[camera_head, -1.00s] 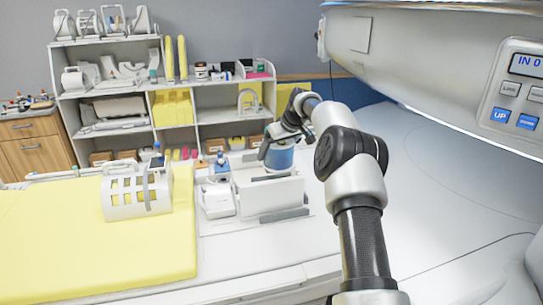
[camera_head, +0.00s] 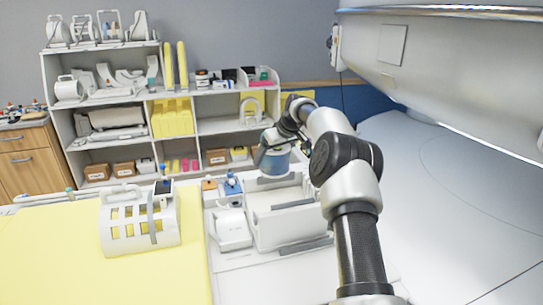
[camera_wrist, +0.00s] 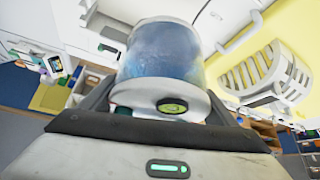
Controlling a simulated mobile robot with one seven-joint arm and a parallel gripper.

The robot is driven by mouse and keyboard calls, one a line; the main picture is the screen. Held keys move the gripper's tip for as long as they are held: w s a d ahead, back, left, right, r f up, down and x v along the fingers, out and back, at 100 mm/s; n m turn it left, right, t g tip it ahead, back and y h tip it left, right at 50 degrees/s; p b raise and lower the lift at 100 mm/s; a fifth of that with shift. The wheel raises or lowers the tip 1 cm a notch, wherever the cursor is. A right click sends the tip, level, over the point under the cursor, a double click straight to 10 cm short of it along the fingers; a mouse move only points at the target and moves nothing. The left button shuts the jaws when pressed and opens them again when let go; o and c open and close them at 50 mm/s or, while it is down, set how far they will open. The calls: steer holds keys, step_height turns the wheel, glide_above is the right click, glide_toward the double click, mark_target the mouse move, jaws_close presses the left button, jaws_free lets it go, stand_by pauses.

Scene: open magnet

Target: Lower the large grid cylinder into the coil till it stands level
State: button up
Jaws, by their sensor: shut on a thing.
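The large cylinder (camera_head: 274,163) is bluish and translucent with a pale end. My gripper (camera_head: 268,148) is shut on it and holds it above the white table area. In the wrist view the cylinder (camera_wrist: 165,55) sits between my fingers (camera_wrist: 165,105), its pale end with a green-yellow oval mark towards me. A grid inside it is not clear. The white slatted coil (camera_head: 138,222) lies on the yellow mat, left of the cylinder and apart from it. The coil also shows in the wrist view (camera_wrist: 275,70), at the right.
A white open-topped holder (camera_head: 290,222) stands below and right of the cylinder, with a smaller white unit (camera_head: 230,228) beside it. The yellow mat (camera_head: 50,250) has free room. Shelves (camera_head: 105,95) stand behind. The large scanner housing (camera_head: 450,75) overhangs the right.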

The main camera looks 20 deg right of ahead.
steer(key=shift+f, duration=2.7)
steer(key=shift+f+b, duration=4.05)
steer(key=shift+f, duration=2.2)
steer(key=shift+s+b, duration=0.15)
steer(key=shift+b, duration=0.15)
steer(key=shift+f+b, duration=0.4)
steer(key=shift+f, duration=0.1)
